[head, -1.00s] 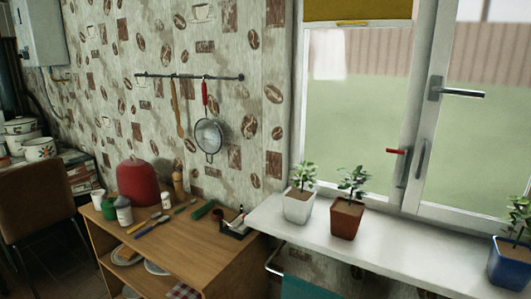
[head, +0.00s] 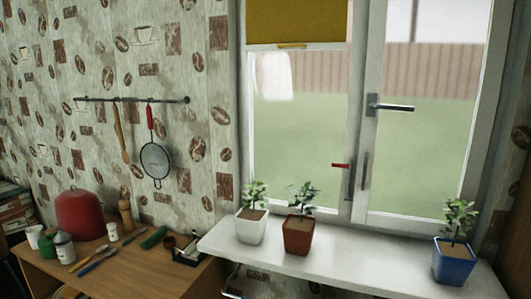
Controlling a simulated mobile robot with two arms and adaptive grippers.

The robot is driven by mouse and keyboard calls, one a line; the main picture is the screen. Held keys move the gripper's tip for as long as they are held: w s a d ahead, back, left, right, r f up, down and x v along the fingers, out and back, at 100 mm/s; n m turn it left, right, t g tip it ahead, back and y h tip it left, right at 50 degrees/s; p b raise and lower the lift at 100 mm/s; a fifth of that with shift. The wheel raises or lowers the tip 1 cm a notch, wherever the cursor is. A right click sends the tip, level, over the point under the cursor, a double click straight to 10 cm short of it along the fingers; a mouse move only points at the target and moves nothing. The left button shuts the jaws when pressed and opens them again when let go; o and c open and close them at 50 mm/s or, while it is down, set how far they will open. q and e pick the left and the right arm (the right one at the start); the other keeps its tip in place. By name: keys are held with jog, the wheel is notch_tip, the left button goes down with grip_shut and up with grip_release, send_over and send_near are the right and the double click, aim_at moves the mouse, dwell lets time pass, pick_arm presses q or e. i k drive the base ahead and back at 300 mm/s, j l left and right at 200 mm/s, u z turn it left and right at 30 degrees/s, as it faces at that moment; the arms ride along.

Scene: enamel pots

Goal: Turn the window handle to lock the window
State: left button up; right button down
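The window (head: 367,200) has a white frame, with grass and a fence behind the glass. A metal handle (head: 390,106) is on the left upright of the right sash, its lever lying level and pointing right. Lower down, a small red-tipped lever (head: 341,165) points left near the middle uprights. A grey upright pull (head: 365,171) is just right of it. I cannot tell if the sash stands slightly ajar. Neither of my grippers shows in the head view.
On the white windowsill (head: 345,262) stand a white pot (head: 251,231), a brown pot (head: 298,237) and a blue pot (head: 453,262), all with plants. The wooden table (head: 150,265) at lower left holds a red cover (head: 79,214) and several small items. The sill between the brown and blue pots is clear.

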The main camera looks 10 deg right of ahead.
aim_at(381, 107)
jog(key=l+z, duration=0.1)
jog(key=z, duration=0.3)
jog(key=i+z, duration=0.15)
jog(key=z, duration=0.3)
jog(key=l, duration=0.05)
